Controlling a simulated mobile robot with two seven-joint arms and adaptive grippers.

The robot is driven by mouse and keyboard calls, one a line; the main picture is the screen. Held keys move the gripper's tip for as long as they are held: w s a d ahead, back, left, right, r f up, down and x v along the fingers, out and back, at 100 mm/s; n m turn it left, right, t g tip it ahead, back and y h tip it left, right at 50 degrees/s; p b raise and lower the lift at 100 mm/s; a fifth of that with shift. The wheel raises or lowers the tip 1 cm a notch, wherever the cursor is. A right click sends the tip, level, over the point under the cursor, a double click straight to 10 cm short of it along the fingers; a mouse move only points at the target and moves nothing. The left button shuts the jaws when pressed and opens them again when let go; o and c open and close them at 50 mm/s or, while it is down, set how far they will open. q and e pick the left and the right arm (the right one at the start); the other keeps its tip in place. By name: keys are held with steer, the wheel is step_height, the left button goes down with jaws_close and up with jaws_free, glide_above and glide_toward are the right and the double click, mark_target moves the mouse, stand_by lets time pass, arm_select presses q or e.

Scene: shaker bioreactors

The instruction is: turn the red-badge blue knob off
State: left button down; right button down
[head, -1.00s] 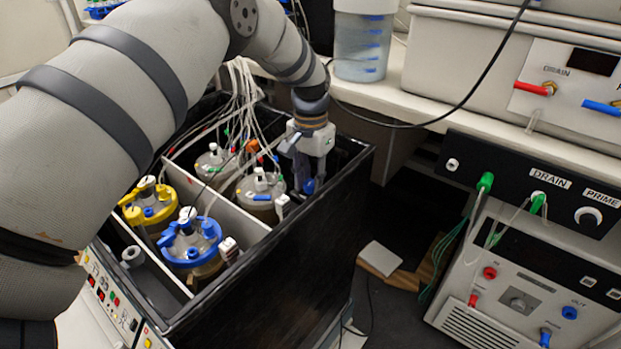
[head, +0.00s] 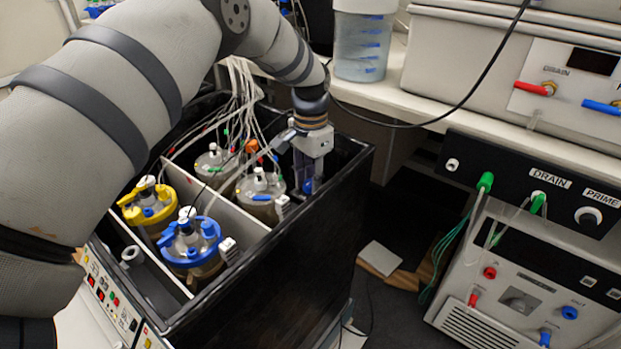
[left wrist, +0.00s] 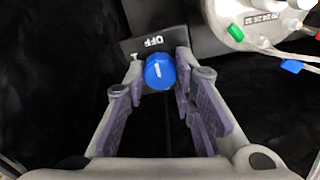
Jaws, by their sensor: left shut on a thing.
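A blue knob (left wrist: 160,71) with a white line on its top shows in the left wrist view, beside a dark plate (left wrist: 152,43) marked OFF. The line runs roughly up the picture, towards the plate. My left gripper (left wrist: 163,80) is shut on the knob, with a fingertip on either side. In the head view the left gripper (head: 305,182) reaches down inside the right end of the black box (head: 270,262). A red badge is not visible in the left wrist view. My right gripper is not in view.
Lidded vessels stand in the box, one with a yellow ring (head: 147,206) and one with a blue ring (head: 190,246). Pale tubes (head: 240,95) rise behind them. The box wall is close to my left gripper. A pump unit (head: 520,290) stands at the right.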

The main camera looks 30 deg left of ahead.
arm_select(q)
steer(key=c, duration=1.3)
jaws_free()
steer(key=shift+c, duration=0.2)
step_height(320, 180, up, 12)
